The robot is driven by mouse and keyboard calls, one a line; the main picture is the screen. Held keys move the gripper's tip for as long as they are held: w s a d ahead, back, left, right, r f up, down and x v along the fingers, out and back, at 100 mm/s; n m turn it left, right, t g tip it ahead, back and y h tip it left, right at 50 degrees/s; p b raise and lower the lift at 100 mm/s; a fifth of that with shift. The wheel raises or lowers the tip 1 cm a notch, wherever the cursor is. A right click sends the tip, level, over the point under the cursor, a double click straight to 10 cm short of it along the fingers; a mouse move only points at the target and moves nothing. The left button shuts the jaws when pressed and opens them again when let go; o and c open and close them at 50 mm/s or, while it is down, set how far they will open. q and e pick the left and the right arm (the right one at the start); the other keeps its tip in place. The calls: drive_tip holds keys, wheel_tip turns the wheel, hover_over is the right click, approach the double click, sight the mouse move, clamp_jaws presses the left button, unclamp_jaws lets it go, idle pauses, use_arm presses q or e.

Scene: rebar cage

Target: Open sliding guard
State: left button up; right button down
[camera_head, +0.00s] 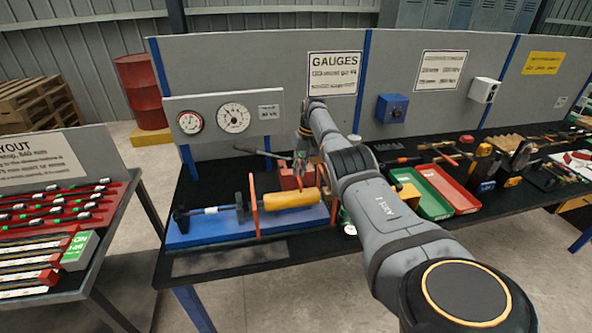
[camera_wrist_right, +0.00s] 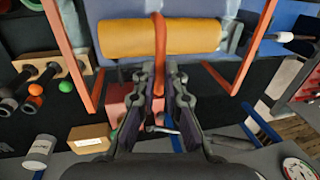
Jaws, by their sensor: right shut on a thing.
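The sliding guard, a yellow-orange cylinder (camera_head: 291,199), lies lengthwise over the blue base (camera_head: 205,233) on the bench, between two thin orange uprights. In the wrist view the guard (camera_wrist_right: 125,39) lies across the top, with an orange bar (camera_wrist_right: 160,28) crossing its middle. My right gripper (camera_head: 302,155) reaches down behind the guard. In the wrist view its fingers (camera_wrist_right: 159,80) are closed around the lower part of the orange bar. My left gripper is not in view.
Green (camera_head: 425,195) and red (camera_head: 452,187) trays lie to the right. A gauge panel (camera_head: 258,103) stands at the back.

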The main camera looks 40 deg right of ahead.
drive_tip(key=c, duration=1.4)
unclamp_jaws()
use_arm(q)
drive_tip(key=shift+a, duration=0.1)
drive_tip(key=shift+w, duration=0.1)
use_arm(e)
drive_tip(key=shift+d+r, duration=0.1)
drive_tip(key=shift+r, duration=0.05)
wheel_tip(320, 180, up, 7)
drive_tip(key=d, duration=0.1)
drive_tip(key=shift+s, duration=0.4)
drive_tip(key=shift+d, duration=0.1)
